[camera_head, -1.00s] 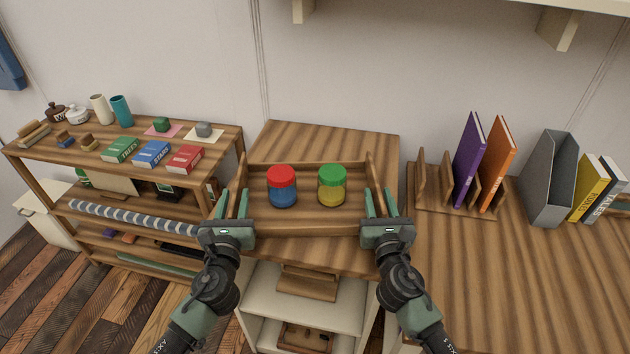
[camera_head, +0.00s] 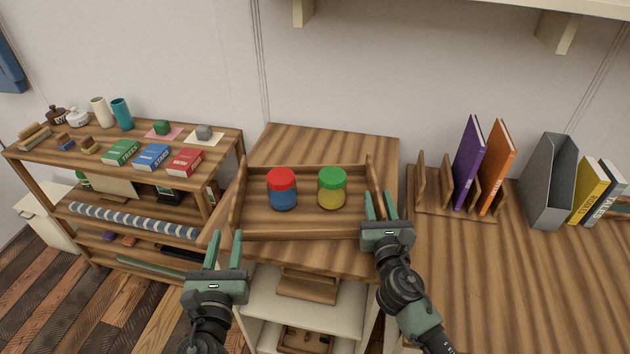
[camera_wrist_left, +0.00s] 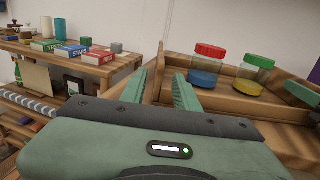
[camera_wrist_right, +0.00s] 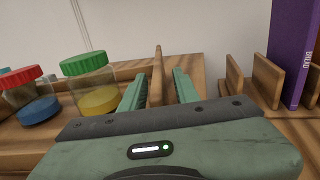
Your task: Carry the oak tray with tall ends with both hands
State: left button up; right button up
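The oak tray (camera_head: 300,228) with tall ends sits on the top of a wooden cabinet. A jar with a red lid and blue contents (camera_head: 282,190) and a jar with a green lid and yellow contents (camera_head: 331,188) stand upright in it. My left gripper (camera_head: 224,250) is open and empty, in front of the tray's left end and apart from it. My right gripper (camera_head: 380,205) is at the tray's right end. In the right wrist view, the tall end board (camera_wrist_right: 157,78) stands between its open fingers, with gaps showing on both sides.
A low shelf (camera_head: 60,158) with books, vases and small items stands at the left. At the right, a desk (camera_head: 470,270) bears a book rack (camera_head: 425,195) with purple and orange books and a grey file holder (camera_head: 547,180). A wall shelf hangs above.

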pick_arm(q)
jog(key=shift+s, duration=0.3)
pick_arm(e)
jog(key=shift+s, duration=0.4)
jog(key=s, duration=1.1)
jog(key=shift+s, duration=0.15)
